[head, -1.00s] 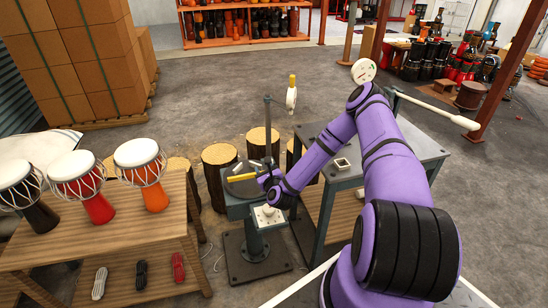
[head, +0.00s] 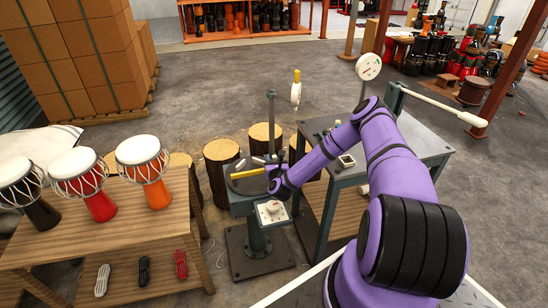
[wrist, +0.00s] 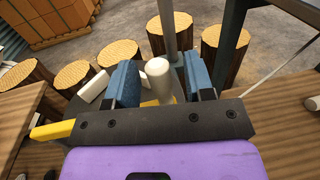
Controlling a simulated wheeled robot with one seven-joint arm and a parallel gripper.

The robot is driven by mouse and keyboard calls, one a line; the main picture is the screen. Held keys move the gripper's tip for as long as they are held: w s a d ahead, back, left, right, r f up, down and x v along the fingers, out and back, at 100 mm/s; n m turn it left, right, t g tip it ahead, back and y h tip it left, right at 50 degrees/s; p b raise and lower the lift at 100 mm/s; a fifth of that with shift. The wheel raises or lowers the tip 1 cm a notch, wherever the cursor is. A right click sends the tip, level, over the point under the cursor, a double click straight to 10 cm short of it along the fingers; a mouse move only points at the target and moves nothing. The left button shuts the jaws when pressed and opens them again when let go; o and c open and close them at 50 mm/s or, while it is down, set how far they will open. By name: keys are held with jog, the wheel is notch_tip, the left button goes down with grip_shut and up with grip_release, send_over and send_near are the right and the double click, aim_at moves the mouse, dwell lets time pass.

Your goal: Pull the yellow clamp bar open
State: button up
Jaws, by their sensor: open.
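The yellow clamp bar (head: 248,173) lies across the round top of a grey pedestal stand (head: 258,230). In the wrist view a yellow end (wrist: 52,130) sticks out at the left past my gripper's dark palm, and a little yellow shows low between the fingers. My gripper (wrist: 160,80) is open, with blue fingertips apart. A pale rounded post (wrist: 158,78) stands between the fingers as seen from the wrist; I cannot tell whether they touch it. In the head view my gripper is at the bar's right end, its fingers partly hidden by my arm.
A wooden table with several drums (head: 142,166) stands left. A grey workbench (head: 420,145) stands right, under my arm. A thin upright pole (head: 271,120) rises behind the stand. Log stumps (head: 222,160) stand behind it. Open floor lies beyond.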

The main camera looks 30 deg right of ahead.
jog(key=shift+x, duration=1.15)
grip_shut()
jog(key=shift+s, duration=0.15)
